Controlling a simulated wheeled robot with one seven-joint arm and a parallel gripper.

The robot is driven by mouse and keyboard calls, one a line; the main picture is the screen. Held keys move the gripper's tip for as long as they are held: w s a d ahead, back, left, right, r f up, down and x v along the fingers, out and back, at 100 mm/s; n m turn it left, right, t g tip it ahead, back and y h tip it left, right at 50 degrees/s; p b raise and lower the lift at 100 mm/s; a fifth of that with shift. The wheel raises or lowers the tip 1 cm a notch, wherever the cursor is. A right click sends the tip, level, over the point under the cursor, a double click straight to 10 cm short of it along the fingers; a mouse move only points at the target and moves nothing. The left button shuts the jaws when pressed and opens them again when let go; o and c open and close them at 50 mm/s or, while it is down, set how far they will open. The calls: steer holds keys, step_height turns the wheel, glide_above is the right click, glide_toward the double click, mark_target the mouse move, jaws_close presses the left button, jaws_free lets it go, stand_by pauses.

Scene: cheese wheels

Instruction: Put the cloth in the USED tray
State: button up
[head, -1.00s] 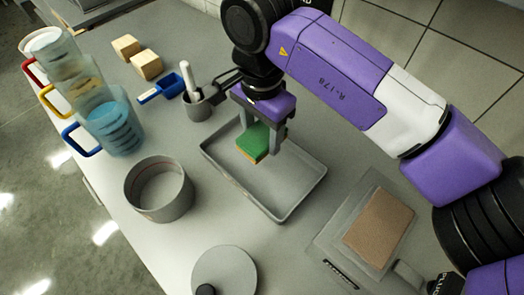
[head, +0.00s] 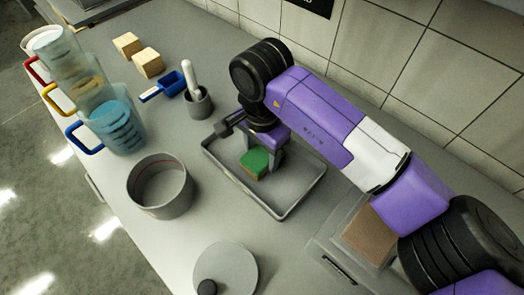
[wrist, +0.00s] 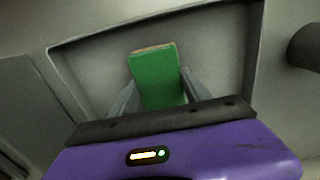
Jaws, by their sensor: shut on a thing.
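The cloth (head: 256,161) is a small green block-like piece with a tan underside or edge. My gripper (head: 262,163) is shut on it, one finger on each side. The cloth is low inside the outline of the grey rectangular tray (head: 297,206); I cannot tell whether it touches the tray floor. No USED label can be read on the tray. In the wrist view the cloth (wrist: 156,80) sits between my fingers, with the tray floor (wrist: 222,62) around it. My arm covers part of the tray's far side.
A round grey pot (head: 160,187) stands left of the tray, and a grey cup with a white pestle (head: 198,103) behind it. A brown slab (head: 368,235) lies right, partly behind my arm.

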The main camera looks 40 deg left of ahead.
mark_target(262, 153)
steer(key=o, duration=1.3)
steer(key=shift+f, duration=0.1)
step_height(262, 153, up, 12)
steer(key=b, duration=0.1)
steer(key=shift+r, duration=0.2)
